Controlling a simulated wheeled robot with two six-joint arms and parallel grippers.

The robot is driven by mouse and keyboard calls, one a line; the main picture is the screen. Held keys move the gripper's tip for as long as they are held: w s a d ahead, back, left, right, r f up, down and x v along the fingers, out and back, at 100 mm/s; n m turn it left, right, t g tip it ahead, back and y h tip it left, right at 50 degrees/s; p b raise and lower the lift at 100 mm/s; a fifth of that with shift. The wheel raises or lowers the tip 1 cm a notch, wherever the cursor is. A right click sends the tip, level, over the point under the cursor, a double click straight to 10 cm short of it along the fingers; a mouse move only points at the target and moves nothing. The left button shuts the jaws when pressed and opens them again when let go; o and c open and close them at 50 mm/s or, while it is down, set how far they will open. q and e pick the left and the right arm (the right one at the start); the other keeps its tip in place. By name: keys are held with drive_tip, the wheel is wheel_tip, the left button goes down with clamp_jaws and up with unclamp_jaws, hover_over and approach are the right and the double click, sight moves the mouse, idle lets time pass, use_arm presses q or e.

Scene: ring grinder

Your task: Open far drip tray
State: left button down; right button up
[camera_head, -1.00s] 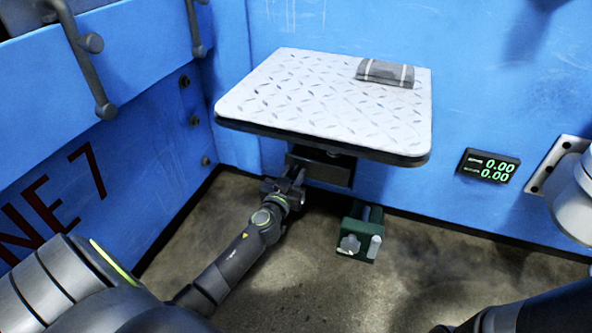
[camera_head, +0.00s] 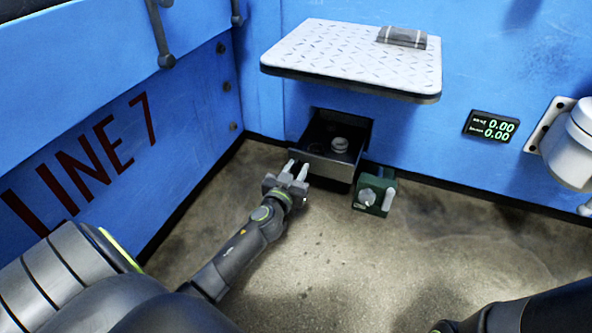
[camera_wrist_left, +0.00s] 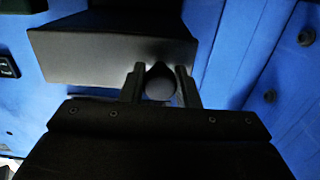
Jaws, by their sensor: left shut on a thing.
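The drip tray (camera_head: 328,163) under the diamond-plate shelf is a dark open-topped drawer with a metallic front, pulled out from the blue wall. A pale ring-like part (camera_head: 339,145) lies inside it. My left gripper (camera_head: 297,168) is at the tray's front, near its left end. In the left wrist view my two fingers (camera_wrist_left: 160,78) are shut on a round dark knob (camera_wrist_left: 160,86) in front of the tray's front panel (camera_wrist_left: 105,52). My right gripper is out of view.
The diamond-plate shelf (camera_head: 350,60) overhangs the tray, with a grey folded bundle (camera_head: 402,37) on it. A green block with a knob (camera_head: 375,190) stands right of the tray. The floor (camera_head: 330,260) in front is clear.

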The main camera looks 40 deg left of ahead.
use_arm(q)
drive_tip(key=c, duration=1.1)
unclamp_jaws()
drive_tip(key=shift+r, duration=0.1)
wheel_tip(320, 180, up, 9)
drive_tip(key=p, duration=0.7)
drive_tip(key=shift+p, duration=0.3)
drive_tip(key=shift+r+p, duration=0.3)
drive_tip(key=shift+r, duration=0.15)
